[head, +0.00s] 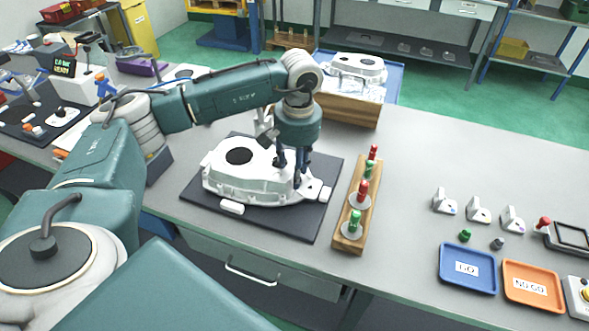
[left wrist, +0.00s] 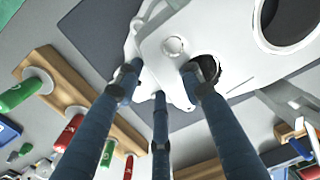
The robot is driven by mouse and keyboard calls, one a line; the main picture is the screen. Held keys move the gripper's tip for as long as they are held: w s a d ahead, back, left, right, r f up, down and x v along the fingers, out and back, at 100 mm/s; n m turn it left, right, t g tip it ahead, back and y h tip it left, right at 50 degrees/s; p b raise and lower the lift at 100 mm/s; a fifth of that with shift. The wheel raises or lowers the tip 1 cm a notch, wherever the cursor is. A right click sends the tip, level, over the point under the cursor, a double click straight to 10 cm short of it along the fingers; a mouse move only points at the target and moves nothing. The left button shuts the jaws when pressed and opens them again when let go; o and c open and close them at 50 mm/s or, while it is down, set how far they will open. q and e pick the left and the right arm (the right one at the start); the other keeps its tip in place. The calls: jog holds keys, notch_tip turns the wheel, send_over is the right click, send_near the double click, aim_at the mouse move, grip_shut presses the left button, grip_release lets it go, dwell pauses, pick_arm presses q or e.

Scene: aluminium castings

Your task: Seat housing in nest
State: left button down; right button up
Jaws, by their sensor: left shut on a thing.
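The white cast housing (head: 245,180) with a dark round opening is over the dark square plate (head: 310,222) on the bench. It looks about level, and I cannot tell whether it rests fully down. White blocks of the nest (head: 232,208) show at its front and right edges. My left gripper (head: 290,178) points down at the housing's right end and is shut on it. In the left wrist view the fingers (left wrist: 160,88) are at the narrow end of the housing (left wrist: 235,55), near a small hole. The underside is hidden. My right gripper is not in view.
A wooden rack (head: 352,232) with red and green handled gauges stands just right of the plate. Blue (head: 467,288) and orange (head: 533,304) trays lie front right. The bench's back right is clear.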

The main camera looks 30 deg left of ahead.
pick_arm(q)
jog(key=shift+w+f+b, duration=0.1)
jog(key=shift+f+b, duration=0.2)
jog(key=c, duration=1.1)
grip_release()
jog(key=shift+o, duration=0.4)
jog(key=shift+s+d+f, duration=0.1)
jog(key=shift+s, duration=0.1)
jog(key=shift+w+r, duration=0.1)
jog(key=shift+r, duration=0.2)
notch_tip(320, 180, up, 12)
jog(key=shift+d+f, duration=0.15)
jog(key=shift+d, duration=0.05)
